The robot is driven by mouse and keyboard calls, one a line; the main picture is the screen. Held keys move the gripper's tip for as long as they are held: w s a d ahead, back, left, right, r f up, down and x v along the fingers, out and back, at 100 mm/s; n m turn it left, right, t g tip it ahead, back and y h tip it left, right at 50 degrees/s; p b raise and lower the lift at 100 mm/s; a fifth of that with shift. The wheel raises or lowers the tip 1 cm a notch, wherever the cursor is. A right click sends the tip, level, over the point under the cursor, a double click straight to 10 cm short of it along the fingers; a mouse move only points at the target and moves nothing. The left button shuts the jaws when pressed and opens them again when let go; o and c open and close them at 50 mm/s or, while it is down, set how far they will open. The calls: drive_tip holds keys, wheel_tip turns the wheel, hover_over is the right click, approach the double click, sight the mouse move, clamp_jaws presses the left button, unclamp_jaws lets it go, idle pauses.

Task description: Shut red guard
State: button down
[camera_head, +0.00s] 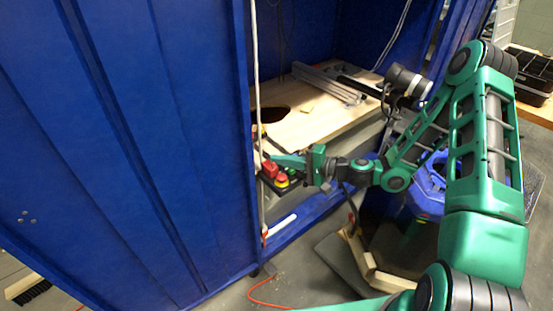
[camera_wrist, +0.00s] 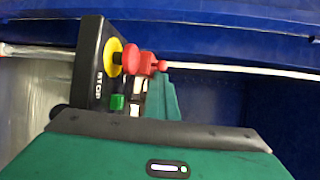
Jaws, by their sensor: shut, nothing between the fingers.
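The red guard (camera_head: 268,169) is a red block on a dark control box (camera_head: 268,184) at the edge of the blue cabinet. In the wrist view the red guard (camera_wrist: 147,63) sticks out from the face of the box (camera_wrist: 89,62), partly behind the red stop button; I cannot tell its exact angle. My gripper (camera_head: 276,159) is shut and empty, its green fingers reaching left to the guard. In the wrist view the gripper tip (camera_wrist: 161,76) is right beside the guard; I cannot tell whether they touch.
A red stop button (camera_wrist: 131,58) on a yellow disc and a green button (camera_wrist: 117,102) sit on the same box. A pale cable (camera_head: 257,80) hangs close by. The blue cabinet door (camera_head: 120,130) fills the left. A wooden board (camera_head: 310,122) lies inside the cabinet.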

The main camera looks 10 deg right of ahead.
drive_tip(key=shift+s+d+f, duration=0.3)
drive_tip(key=shift+s+f, duration=0.2)
drive_tip(key=shift+f, duration=0.2)
drive_tip(key=shift+s+f, duration=0.1)
drive_tip(key=shift+s, duration=0.05)
drive_tip(key=s+d+r+n+g+h, duration=0.3)
drive_tip(key=s+d+n+g+h, duration=0.3)
drive_tip(key=s+d, duration=1.15)
drive_tip(key=s+d+r+m+g+h, duration=0.1)
drive_tip(key=s+d+r+m+h, duration=0.1)
drive_tip(key=s+d+r, duration=0.5)
drive_tip(key=s+d+r+m+g+h, duration=0.1)
drive_tip(key=s+d+r+m+h, duration=0.2)
drive_tip(key=s+d+r+h, duration=0.2)
drive_tip(key=s+d+r, duration=0.1)
drive_tip(key=s+r, duration=0.2)
drive_tip(key=s, duration=0.3)
drive_tip(key=shift+s+d+r+h, duration=0.15)
drive_tip(key=shift+d+h, duration=0.15)
drive_tip(key=shift+d, duration=0.05)
